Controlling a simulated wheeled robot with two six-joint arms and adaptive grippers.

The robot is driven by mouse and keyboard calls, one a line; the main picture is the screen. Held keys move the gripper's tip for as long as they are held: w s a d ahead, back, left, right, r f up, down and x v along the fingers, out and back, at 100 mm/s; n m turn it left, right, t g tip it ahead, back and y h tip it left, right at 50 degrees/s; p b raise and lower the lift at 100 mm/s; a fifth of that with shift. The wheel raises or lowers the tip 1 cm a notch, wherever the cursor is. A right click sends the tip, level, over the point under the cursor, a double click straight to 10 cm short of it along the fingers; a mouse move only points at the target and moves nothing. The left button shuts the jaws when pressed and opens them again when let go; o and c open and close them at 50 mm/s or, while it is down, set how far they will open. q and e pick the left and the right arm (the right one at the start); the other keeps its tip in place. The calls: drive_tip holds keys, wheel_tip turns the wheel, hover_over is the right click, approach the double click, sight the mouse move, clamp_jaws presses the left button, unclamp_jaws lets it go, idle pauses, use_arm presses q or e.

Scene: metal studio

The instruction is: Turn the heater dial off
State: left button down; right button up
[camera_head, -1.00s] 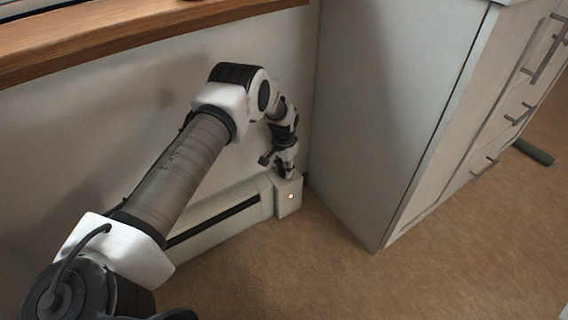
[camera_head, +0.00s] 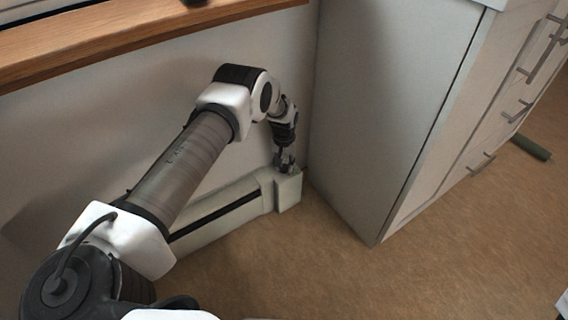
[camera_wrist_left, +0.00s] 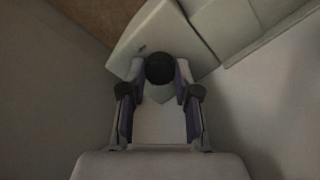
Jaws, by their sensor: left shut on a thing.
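The heater (camera_head: 222,216) is a long, low, pale unit with a dark slot, standing on the floor against the wall. Its end box (camera_head: 289,191) is at the right, by the cabinet, and shows no lit light on its front. The dial (camera_wrist_left: 159,68) is a round black knob on top of this box in the left wrist view. My left gripper (camera_head: 285,164) points down at the box top, and its fingers (camera_wrist_left: 158,80) are shut on the dial, one on each side. In the head view the gripper hides the dial. My right gripper is not in view.
A white cabinet (camera_head: 385,120) with drawer handles stands close to the right of the heater's end box. A wooden sill (camera_head: 130,35) runs along the wall above. The brown floor (camera_head: 320,265) in front is clear. A green cylinder (camera_head: 531,147) lies beyond the cabinet.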

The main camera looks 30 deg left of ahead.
sight(284, 166)
use_arm(q)
drive_tip(key=c, duration=0.8)
unclamp_jaws()
wheel_tip(284, 166, up, 7)
drive_tip(key=shift+r, duration=0.2)
